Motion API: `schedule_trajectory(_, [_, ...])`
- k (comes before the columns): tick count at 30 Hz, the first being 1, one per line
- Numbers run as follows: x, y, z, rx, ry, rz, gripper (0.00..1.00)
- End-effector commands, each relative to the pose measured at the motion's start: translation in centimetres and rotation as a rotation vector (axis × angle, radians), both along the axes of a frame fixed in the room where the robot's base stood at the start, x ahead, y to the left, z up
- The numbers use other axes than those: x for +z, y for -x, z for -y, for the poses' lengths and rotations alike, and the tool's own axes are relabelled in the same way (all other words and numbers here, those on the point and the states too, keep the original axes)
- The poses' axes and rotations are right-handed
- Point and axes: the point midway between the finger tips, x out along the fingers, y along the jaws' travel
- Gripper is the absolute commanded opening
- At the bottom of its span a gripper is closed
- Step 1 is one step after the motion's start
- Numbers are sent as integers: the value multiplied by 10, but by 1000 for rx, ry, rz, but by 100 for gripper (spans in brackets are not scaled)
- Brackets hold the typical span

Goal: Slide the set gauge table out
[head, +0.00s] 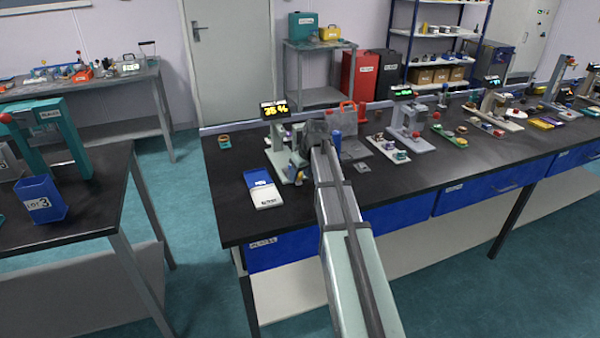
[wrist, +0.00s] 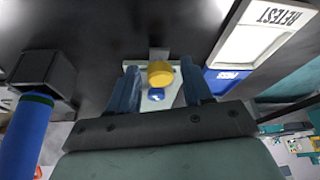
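The gauge stand with a lit yellow "35 %" display (head: 275,109) stands near the left end of the black bench. Its pale frame (head: 276,152) is partly hidden by my arm. In the wrist view a pale plate (wrist: 128,66), which may be the gauge table, lies beyond my gripper. A yellow round piece (wrist: 160,72) and a small blue dome (wrist: 156,95) show over it. My gripper (wrist: 160,68) is open, its two blue fingers apart on either side of these pieces. I cannot tell whether a finger touches anything. In the head view the fingers are mostly hidden.
A blue and white tray (head: 262,188) marked RETEST and PASS lies left of my arm; it also shows in the wrist view (wrist: 262,35). A blue cylinder (wrist: 25,135) and a dark block (wrist: 45,75) stand left in the wrist view. More instruments (head: 411,130) stand to the right.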

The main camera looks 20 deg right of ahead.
Motion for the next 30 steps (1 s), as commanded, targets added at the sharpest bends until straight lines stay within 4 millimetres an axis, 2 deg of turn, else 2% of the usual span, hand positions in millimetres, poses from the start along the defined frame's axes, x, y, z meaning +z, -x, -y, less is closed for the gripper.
schedule_trajectory(3, [0, -1, 0, 0, 0, 1, 58])
schedule_trajectory(14, [7, 1, 1, 0, 0, 4, 58])
schedule_trajectory(20, [33, 11, 4, -1, 0, 5, 58])
schedule_trajectory(30, [87, 33, 9, 0, 0, 5, 58])
